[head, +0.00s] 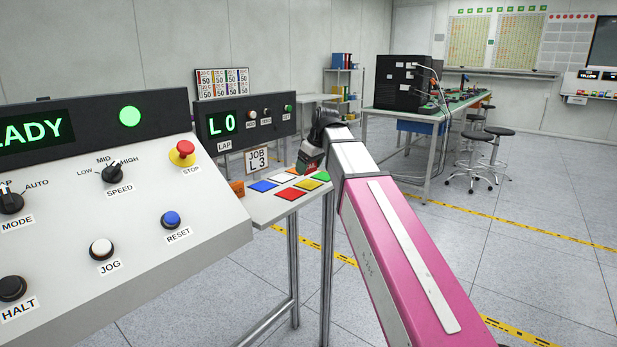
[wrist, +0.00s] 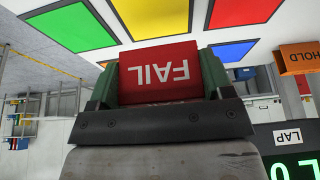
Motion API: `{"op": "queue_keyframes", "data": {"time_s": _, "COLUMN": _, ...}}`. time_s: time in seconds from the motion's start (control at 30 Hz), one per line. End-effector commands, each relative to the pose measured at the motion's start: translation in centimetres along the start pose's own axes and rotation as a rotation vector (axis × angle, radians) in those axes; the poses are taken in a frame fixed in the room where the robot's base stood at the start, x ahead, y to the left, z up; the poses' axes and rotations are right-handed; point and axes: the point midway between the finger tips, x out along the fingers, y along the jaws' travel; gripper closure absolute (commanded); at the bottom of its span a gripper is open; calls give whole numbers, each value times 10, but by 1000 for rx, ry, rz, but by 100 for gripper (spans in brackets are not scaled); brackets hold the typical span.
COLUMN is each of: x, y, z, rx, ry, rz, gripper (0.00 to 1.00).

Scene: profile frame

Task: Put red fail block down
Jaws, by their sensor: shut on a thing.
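The red FAIL block (wrist: 158,72) is between the two green fingers of my gripper (wrist: 160,80), its white lettering facing the wrist camera. In the head view my gripper (head: 310,160) is over the far part of the small white table (head: 262,205), and only a little of the block (head: 309,169) shows below it. The table bears coloured squares: blue (head: 263,186), red (head: 291,194), yellow (head: 307,184) and green (head: 321,176). I cannot tell whether the block touches the table.
An orange HOLD block (wrist: 298,57) stands at the table's edge near the LAP display (head: 222,124). The JOB L3 sign (head: 257,160) stands behind the table. A large control console (head: 120,190) fills the left. Floor to the right is open, before a workbench (head: 425,118) and stools.

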Motion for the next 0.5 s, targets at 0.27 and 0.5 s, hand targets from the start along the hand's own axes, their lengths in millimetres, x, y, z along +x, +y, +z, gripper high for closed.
{"op": "queue_keyframes", "data": {"time_s": 0.27, "x": 28, "y": -1, "z": 12, "rx": 1, "ry": -1, "rz": -1, "gripper": 48}}
{"op": "queue_keyframes", "data": {"time_s": 0.5, "x": 36, "y": 0, "z": 15, "rx": 1, "ry": 0, "rz": 0, "gripper": 48}}
